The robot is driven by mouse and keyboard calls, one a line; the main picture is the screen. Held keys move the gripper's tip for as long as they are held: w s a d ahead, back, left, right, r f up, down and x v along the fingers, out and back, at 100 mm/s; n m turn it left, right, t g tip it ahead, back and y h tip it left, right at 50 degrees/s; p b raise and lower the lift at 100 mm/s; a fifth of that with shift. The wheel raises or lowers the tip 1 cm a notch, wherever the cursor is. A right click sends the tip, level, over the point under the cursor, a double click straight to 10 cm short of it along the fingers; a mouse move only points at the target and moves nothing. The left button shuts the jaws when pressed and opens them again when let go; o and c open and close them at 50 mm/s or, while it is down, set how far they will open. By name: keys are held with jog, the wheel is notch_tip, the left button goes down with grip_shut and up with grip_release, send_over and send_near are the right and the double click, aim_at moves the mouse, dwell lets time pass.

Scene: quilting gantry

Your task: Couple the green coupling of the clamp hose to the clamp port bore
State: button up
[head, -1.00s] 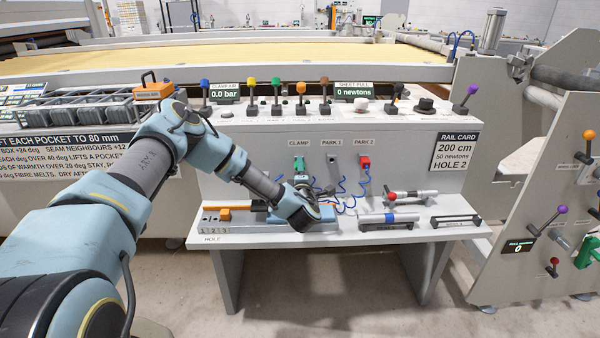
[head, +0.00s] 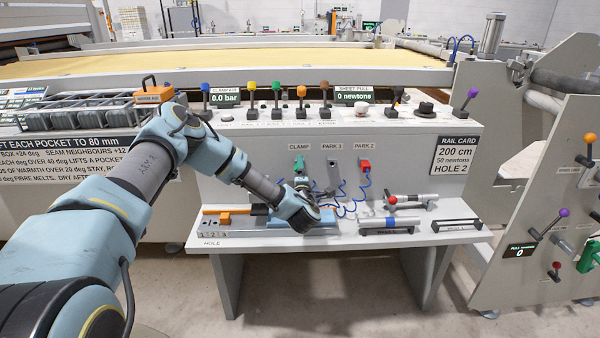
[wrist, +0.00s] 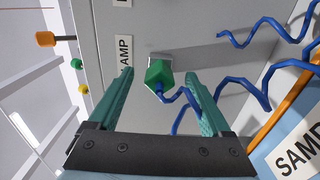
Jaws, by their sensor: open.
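The green coupling (head: 298,162) is at the panel under the CLAMP label, at a small grey fitting. In the wrist view the green coupling (wrist: 158,77) lies between my two teal fingers, with visible gaps on both sides. A blue coiled hose (wrist: 178,97) runs from its near end. The grey fitting (wrist: 160,56) shows just behind it; the bore itself is hidden, and I cannot tell how deep the coupling sits. My gripper (wrist: 158,72) is open around the coupling and not touching it.
A red coupling (head: 365,165) sits at PARK 2; PARK 1 (head: 332,163) lies between. Blue coiled hoses (head: 350,208) hang below. The shelf (head: 340,237) holds a blue block, gauges and a red-ended tool (head: 410,200). Coloured levers (head: 277,95) line the panel top.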

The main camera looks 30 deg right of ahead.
jog(key=b+v, duration=0.2)
jog(key=v, duration=0.8)
jog(key=shift+s+a, duration=0.2)
jog(key=shift+s, duration=0.15)
jog(key=shift+r, duration=0.1)
jog(key=w+a+r+m+g+y+p, duration=0.1)
jog(key=a+r+m+g+p, duration=0.15)
jog(key=a+m+g, duration=0.4)
jog(key=w+a+r+m+g+y+p, duration=0.1)
jog(key=w+a+r+m+g, duration=0.2)
jog(key=a+m, duration=0.65)
jog(key=s+a+r+g+y, duration=0.1)
jog(key=s+a+r, duration=0.2)
jog(key=s+a, duration=0.2)
jog(key=s+a+r+n+g+y, duration=0.1)
jog(key=s+a+r, duration=0.3)
jog(key=a, duration=0.8)
jog(key=s+a+r+g+y+p, duration=0.1)
jog(key=s+a+r+g+y, duration=0.2)
jog(key=s+a, duration=0.4)
jog(key=shift+s+a+r+n, duration=0.3)
jog(key=shift+a+n, duration=0.1)
jog(key=shift+a, duration=0.3)
